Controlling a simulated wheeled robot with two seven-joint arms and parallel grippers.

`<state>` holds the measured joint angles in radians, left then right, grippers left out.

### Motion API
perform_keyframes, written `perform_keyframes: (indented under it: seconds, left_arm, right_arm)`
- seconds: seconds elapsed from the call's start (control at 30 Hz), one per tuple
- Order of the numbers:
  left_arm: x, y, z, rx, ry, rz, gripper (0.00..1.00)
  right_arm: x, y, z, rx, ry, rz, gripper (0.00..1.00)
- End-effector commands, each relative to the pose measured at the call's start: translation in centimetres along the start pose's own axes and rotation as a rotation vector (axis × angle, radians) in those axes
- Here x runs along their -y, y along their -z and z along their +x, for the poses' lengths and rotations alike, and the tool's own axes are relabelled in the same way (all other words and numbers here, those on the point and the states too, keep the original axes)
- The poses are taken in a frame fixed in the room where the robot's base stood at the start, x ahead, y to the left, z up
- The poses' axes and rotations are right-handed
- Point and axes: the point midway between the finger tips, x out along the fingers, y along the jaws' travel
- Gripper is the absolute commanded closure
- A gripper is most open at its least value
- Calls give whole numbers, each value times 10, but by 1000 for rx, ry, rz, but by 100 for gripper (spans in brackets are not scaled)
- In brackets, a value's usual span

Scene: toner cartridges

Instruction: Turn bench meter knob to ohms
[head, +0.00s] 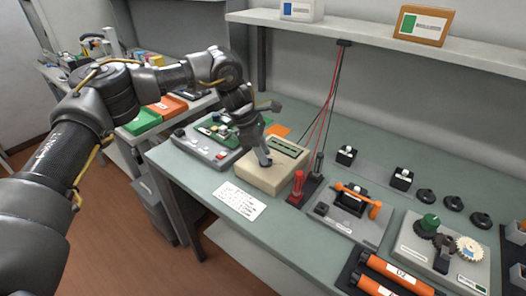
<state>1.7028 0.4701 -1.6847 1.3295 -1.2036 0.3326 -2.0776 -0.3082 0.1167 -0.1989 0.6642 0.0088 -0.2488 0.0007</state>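The bench meter (251,176) is a beige box with a dark strip-like display on its sloped top, standing near the front of the green-grey bench. My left gripper (264,160) reaches down from above onto the front-left of the meter's top face. Its fingertips are at or just above that face; I cannot tell whether they touch. The meter's knob is not visible and may be hidden behind the fingers. I cannot make out whether the fingers are open or shut on something. My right gripper is not in view.
Red and black probes (298,186) stand right of the meter, with leads rising to the shelf. A grey unit with a circuit board (213,130) lies to its left. A printed card (240,201) lies in front. Orange toner cartridges (399,272) lie at the lower right.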

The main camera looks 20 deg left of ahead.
Motion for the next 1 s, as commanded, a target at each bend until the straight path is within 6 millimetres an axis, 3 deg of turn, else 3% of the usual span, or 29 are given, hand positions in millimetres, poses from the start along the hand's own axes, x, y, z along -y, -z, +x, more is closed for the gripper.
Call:
perform_keyframes:
  seconds: [0.27,0.7,1.0]
  left_arm:
    - [-1,0,-9,1,-2,0,69]
    - [0,0,-90,1,-2,-2,69]
    - [0,0,-108,0,0,-1,69]
  right_arm:
    - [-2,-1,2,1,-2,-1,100]
    - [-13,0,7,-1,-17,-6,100]
    - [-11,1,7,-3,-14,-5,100]
